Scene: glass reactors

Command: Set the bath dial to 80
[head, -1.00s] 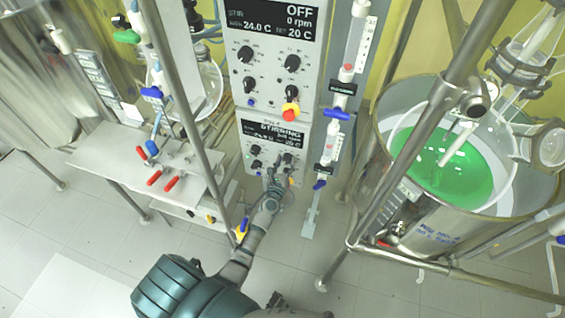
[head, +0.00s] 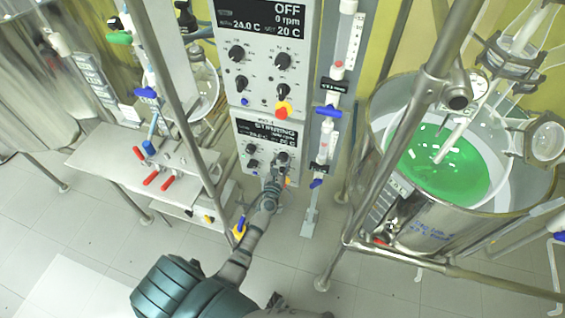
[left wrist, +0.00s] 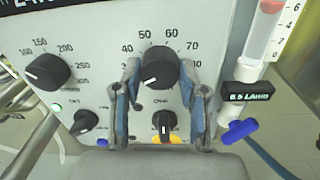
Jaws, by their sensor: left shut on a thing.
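The bath dial (left wrist: 158,68) is a black round knob on the grey front panel, with a printed scale; 40, 50, 60 and 70 are readable around its top. Its white pointer mark faces the lower left, away from those numbers. The side toward 80 is partly hidden by a finger. My left gripper (left wrist: 160,78) has one finger on each side of the knob and is shut on it. In the head view my left gripper (head: 273,182) reaches the lower control unit (head: 266,138), at its right-hand dial. My right gripper does not show.
A second black dial (left wrist: 47,72) sits left of the fingers. A small knob (left wrist: 163,126) on a yellow base is just below the bath dial. A flowmeter with a blue valve (left wrist: 238,131) stands close on the right. A steel vessel with green liquid (head: 440,165) is farther right.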

